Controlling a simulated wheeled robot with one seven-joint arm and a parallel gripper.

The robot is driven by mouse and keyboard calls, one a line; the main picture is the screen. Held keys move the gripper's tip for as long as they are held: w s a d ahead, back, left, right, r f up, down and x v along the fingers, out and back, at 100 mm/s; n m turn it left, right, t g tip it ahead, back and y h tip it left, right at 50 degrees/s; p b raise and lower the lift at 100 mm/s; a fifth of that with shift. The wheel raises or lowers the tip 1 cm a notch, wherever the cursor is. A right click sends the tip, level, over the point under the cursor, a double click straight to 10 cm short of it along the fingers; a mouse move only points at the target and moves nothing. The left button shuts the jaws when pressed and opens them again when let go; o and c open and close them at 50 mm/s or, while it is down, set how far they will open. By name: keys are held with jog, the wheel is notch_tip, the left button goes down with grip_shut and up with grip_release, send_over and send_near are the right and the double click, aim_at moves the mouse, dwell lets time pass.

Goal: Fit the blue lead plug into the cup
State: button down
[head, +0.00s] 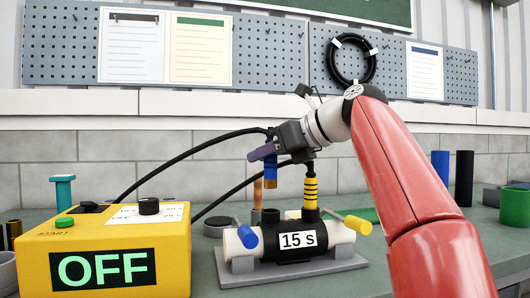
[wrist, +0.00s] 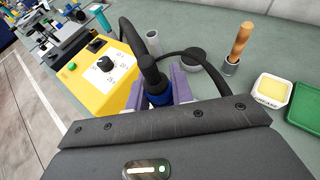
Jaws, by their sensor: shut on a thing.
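My gripper (head: 268,154) has purple fingers shut on the blue lead plug (head: 270,167), which points down with a brass-coloured lower end. A black cable runs from the plug back to the yellow box. In the wrist view the blue plug (wrist: 157,97) sits between the purple fingers, its black top toward the camera. A short black cup (head: 270,216) stands on the black middle of the white cylinder device (head: 295,241). The plug hangs above this cup with a visible gap. The wrist view hides the cup.
A yellow-and-black striped plug (head: 310,190) stands in the device's right side, close to my gripper. The yellow box (head: 110,250) reads OFF. A wooden-handled tool (wrist: 240,42), a grey tube (wrist: 153,42) and a yellow-filled dish (wrist: 271,88) stand nearby.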

aim_at(276, 175)
jog(key=shift+f+b, duration=1.05)
jog(key=shift+f, duration=0.6)
jog(key=shift+p, duration=0.9)
dwell(0.4)
jog(key=shift+f+b, duration=0.6)
jog(key=shift+f, duration=0.35)
jog(key=shift+r+p, duration=0.4)
jog(key=shift+p, duration=0.2)
jog(key=shift+r+p, duration=0.2)
jog(key=shift+p, duration=0.1)
jog(key=shift+p, duration=0.55)
dwell(0.8)
jog(key=shift+p, duration=0.45)
dwell(0.6)
jog(key=shift+f+b, duration=0.4)
jog(key=shift+f, duration=0.2)
